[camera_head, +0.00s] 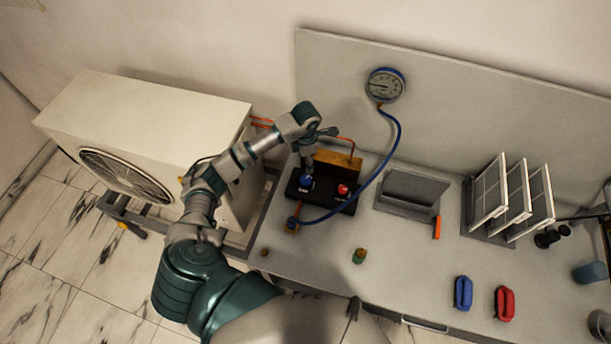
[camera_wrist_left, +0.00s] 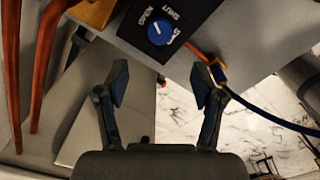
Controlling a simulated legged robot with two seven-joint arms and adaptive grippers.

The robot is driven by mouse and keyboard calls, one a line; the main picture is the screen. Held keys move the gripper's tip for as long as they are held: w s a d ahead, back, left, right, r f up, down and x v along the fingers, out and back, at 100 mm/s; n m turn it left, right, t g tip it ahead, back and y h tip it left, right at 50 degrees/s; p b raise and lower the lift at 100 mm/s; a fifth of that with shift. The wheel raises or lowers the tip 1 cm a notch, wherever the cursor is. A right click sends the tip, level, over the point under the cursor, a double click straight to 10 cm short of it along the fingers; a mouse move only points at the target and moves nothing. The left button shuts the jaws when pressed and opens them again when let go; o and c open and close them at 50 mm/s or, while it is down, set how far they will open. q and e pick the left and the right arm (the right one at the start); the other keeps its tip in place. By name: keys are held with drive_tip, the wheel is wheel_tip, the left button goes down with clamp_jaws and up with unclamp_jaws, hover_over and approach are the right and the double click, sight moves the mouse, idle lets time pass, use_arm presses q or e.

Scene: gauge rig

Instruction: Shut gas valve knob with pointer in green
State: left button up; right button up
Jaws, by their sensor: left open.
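The round pressure gauge (camera_head: 385,85) with a blue rim is on the grey back panel; its needle and any green zone are too small to read. A blue knob (camera_head: 306,181) and a red knob (camera_head: 343,190) sit on a black valve block (camera_head: 320,198). The blue knob also shows in the left wrist view (camera_wrist_left: 160,32), with a white pointer mark and white lettering including "SHUT" around it. My left gripper (camera_wrist_left: 160,88) is open and empty, its fingers apart from the knob. In the head view it is near the blue knob, partly hidden by its arm. My right gripper is not in view.
A blue hose (camera_head: 388,155) runs from the gauge to a fitting beside the block. A brass block (camera_head: 338,165) with copper pipes stands behind it. A grey tray (camera_head: 411,187), filter panels (camera_head: 512,196), and blue (camera_head: 463,293) and red (camera_head: 504,303) items are on the right.

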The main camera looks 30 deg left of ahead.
sight(306, 178)
use_arm(q)
wheel_tip(306, 178, down, 11)
drive_tip(key=shift+r+p, duration=0.2)
drive_tip(key=shift+p, duration=0.45)
drive_tip(key=shift+a+f, duration=0.15)
drive_tip(key=shift+f, duration=0.45)
drive_tip(key=shift+d, duration=0.2)
drive_tip(key=c, duration=1.1)
drive_tip(key=shift+c, duration=0.2)
